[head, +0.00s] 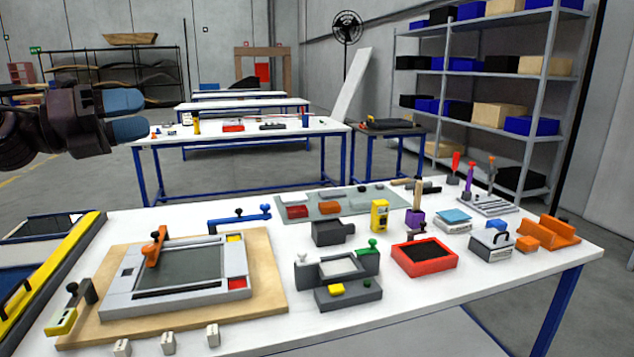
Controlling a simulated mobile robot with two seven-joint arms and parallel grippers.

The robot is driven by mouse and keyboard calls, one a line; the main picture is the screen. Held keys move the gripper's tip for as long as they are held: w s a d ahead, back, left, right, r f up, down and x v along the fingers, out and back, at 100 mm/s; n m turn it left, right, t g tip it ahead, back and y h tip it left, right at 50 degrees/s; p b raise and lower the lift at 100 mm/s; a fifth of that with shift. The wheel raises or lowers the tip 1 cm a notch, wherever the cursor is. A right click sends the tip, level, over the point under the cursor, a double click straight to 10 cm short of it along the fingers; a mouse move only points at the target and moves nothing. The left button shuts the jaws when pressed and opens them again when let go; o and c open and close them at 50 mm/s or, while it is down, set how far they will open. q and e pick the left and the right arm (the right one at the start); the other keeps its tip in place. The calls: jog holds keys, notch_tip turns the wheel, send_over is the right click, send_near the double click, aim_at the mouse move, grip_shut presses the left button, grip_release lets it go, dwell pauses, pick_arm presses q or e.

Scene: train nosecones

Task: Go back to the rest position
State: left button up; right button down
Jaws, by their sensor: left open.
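My left gripper (128,115) comes in from the left edge, with dark arm links and two blue-tipped fingers. It is open and empty, raised in the air above the far left of the near white table (420,315). Nothing on the table touches it. My right gripper does not show in the head view.
The near table carries a wooden board (272,290) with a grey frame fixture (180,300), a red tray (425,268), a dark fixture (345,298) and an orange block (550,232). A yellow-edged fixture (60,270) stands left. Shelving (470,75) stands at the back right.

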pick_arm(q)
notch_tip(320, 180, down, 34)
jog(key=s+a+f+n+t+y, duration=0.15)
jog(key=n+t+y, duration=0.85)
jog(key=n, duration=1.6)
jog(key=s+d+f+n+g+y, duration=0.2)
jog(key=s+f+n+g+y, duration=0.4)
jog(key=s+f, duration=1.9)
jog(key=s+n+g, duration=0.2)
jog(key=n+g, duration=0.1)
jog(key=n, duration=0.2)
jog(key=shift+s+d, duration=0.2)
jog(key=shift+s, duration=0.2)
jog(key=shift+f, duration=0.1)
